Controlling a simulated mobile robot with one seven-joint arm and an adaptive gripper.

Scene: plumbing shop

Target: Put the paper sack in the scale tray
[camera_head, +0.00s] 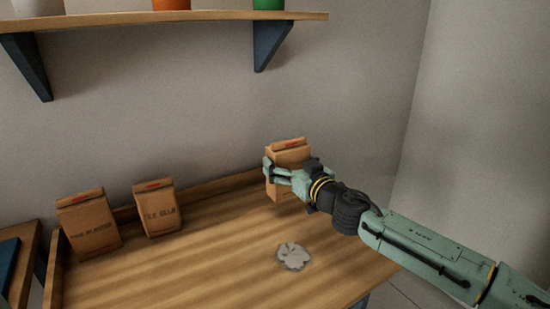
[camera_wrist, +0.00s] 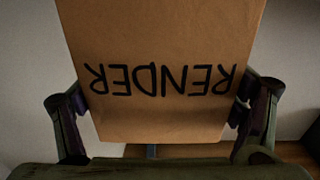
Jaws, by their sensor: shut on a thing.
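A brown paper sack (camera_head: 289,154) with a folded top and a red mark is in my gripper (camera_head: 279,173), near the back right of the wooden bench. In the wrist view, the sack (camera_wrist: 160,45) fills the middle and reads RENDER upside down. The fingers of my gripper (camera_wrist: 160,112) are shut on its two sides. I cannot tell whether its base touches the bench. Two similar sacks stand at the bench's left, one lettered TILE GLUE (camera_head: 160,208) and one with partly legible lettering (camera_head: 88,224). I see no scale tray in either view.
The bench top (camera_head: 210,255) is mostly clear, with a flat grey irregular patch (camera_head: 293,256) near its middle right. A low wooden ledge runs along the back. A wall shelf (camera_head: 150,17) holds several pots above. A blue-and-wood item (camera_head: 8,262) is cut off at left.

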